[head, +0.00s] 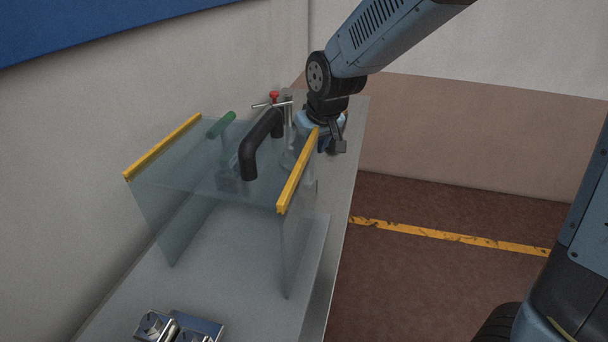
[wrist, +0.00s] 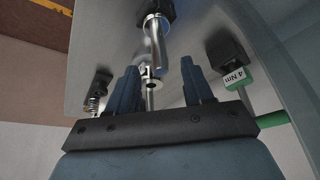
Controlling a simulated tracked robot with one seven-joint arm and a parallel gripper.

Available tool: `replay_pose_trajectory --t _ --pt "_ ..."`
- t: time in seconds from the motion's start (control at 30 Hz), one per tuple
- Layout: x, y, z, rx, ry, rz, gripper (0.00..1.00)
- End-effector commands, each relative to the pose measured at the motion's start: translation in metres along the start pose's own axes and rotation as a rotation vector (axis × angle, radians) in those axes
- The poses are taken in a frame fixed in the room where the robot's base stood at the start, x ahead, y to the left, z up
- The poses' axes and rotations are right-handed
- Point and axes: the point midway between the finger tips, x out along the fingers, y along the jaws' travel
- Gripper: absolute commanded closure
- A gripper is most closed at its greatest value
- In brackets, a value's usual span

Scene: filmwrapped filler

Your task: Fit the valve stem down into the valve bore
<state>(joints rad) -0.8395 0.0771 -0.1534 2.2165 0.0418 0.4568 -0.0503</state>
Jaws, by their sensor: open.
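My gripper (wrist: 160,68) is open, its two blue fingers apart in the wrist view. A bright metal rod with a dark end (wrist: 156,38) shows ahead of the fingers, and a small metal piece with a hole (wrist: 151,86) shows between them. I cannot tell for sure which of these is the valve stem. Neither finger is seen to touch them. In the head view my gripper (head: 335,145) is at the bench's right edge, just beyond the clear guard, and its fingers are small and partly hidden. The valve bore cannot be made out.
A clear guard with yellow edge strips (head: 297,175) stands on the grey bench (head: 220,270). A bent black bar (head: 258,140) and a green handle (head: 220,125) are near it. A green-handled tool marked 4 Nm (wrist: 238,83) is right of the fingers. Metal blocks (head: 178,328) sit in front.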

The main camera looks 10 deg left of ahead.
Motion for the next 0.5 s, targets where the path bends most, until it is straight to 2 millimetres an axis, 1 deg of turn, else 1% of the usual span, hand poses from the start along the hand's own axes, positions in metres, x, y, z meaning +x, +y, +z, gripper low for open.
replay_pose_trajectory --t 0.17,0.5 --pt "0.008 0.0 0.0 0.0 -0.001 0.0 0.49" --pt "0.047 0.001 -0.003 -0.001 -0.001 0.0 0.49"
